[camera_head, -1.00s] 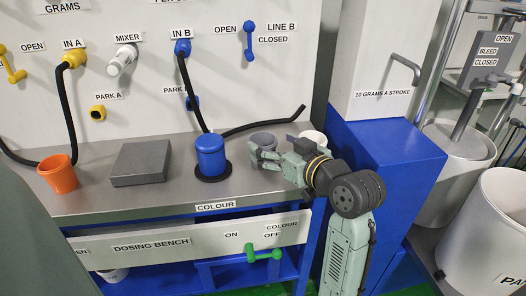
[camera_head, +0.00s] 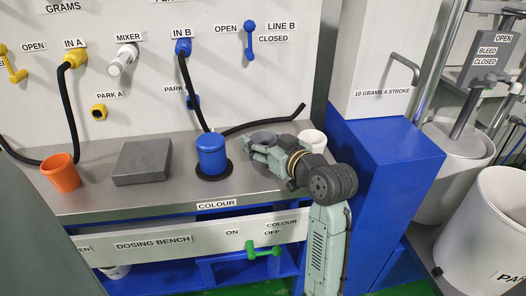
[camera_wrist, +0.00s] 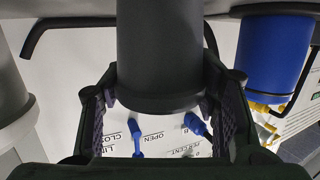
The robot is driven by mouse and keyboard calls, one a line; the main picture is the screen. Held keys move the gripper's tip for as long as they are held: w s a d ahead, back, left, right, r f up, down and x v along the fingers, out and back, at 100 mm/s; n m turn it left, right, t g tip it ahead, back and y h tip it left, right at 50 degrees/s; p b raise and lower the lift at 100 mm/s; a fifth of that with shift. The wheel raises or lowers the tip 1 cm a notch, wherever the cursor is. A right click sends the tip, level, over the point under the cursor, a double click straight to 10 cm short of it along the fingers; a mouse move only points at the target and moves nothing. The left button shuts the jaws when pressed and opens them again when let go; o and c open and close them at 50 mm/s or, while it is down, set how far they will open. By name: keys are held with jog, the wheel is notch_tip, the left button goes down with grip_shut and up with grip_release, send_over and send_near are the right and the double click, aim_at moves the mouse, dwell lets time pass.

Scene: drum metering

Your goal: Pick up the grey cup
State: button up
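The grey cup (camera_head: 263,138) stands on the bench at its right part, partly hidden behind my gripper in the head view. My gripper (camera_head: 259,156) is low over the bench at the near side of the cup. In the wrist view, which is upside down, the grey cup (camera_wrist: 160,50) fills the middle. The fingers of my gripper (camera_wrist: 165,115) stand open on either side of the cup, near its rim. A narrow gap shows beside the cup; I cannot tell whether either pad touches it.
A blue container (camera_head: 211,153) on a black base stands just left of my gripper. A white cup (camera_head: 312,140) stands close on the right. A black hose (camera_head: 265,125) runs behind. An orange cup (camera_head: 61,173) and a grey block (camera_head: 143,161) are farther left.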

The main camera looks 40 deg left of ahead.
jog(key=c, duration=0.6)
jog(key=shift+c, duration=0.3)
jog(key=shift+r, duration=0.15)
